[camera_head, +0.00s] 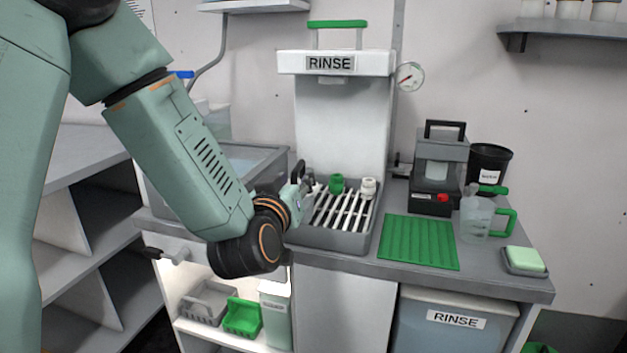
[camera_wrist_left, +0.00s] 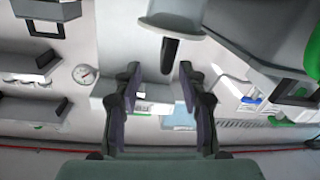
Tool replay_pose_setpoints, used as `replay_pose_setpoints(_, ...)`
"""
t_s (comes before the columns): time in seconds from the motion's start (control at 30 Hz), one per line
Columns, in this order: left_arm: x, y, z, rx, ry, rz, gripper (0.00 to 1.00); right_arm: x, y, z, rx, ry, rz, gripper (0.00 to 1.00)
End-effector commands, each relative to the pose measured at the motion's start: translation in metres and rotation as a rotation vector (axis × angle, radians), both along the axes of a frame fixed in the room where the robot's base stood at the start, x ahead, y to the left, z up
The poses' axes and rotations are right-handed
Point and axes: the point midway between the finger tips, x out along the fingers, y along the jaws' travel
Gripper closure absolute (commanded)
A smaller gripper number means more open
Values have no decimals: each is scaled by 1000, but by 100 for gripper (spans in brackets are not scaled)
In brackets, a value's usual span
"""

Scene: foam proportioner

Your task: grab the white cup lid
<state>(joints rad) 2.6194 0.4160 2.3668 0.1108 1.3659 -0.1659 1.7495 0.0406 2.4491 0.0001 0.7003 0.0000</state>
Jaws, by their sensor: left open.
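A small white cap-like piece (camera_head: 369,186), which looks like the white cup lid, sits at the back right of the slatted rinse rack (camera_head: 340,238). A green cap-like piece (camera_head: 337,184) sits to its left. My left gripper (camera_head: 304,184) is at the rack's left side, left of both pieces and apart from the white one. It is partly hidden by its own wrist. In the left wrist view its two fingers (camera_wrist_left: 158,80) are spread, with nothing held between them. I cannot make out the white lid in that view. My right gripper is not in view.
The RINSE tower (camera_head: 342,110) stands behind the rack. To the right are a green ribbed mat (camera_head: 420,241), a black-and-grey machine (camera_head: 438,165), a clear jug (camera_head: 476,218) with a green handle and a sponge dish (camera_head: 525,262). A grey basin (camera_head: 265,158) lies left of the rack.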

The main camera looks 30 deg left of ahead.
Motion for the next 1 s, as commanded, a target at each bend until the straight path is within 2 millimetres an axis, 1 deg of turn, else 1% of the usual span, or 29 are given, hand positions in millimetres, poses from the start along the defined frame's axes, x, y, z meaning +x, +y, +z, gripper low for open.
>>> replay_pose_setpoints(0.07,-2,3,5,14,-19,14,59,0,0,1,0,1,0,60)
replay_pose_setpoints(0.17,-1,6,7,27,-27,20,59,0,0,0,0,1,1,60)
replay_pose_setpoints(0.47,25,14,3,28,-25,18,59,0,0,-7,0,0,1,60)
replay_pose_setpoints(0.63,50,20,-5,29,-25,17,59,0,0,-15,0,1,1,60)
replay_pose_setpoints(0.73,62,24,-3,28,-27,16,59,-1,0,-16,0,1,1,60)
replay_pose_setpoints(0.83,69,25,-3,27,-25,14,59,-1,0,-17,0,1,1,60)
replay_pose_setpoints(1.0,72,26,-3,26,-24,13,59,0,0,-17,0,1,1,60)
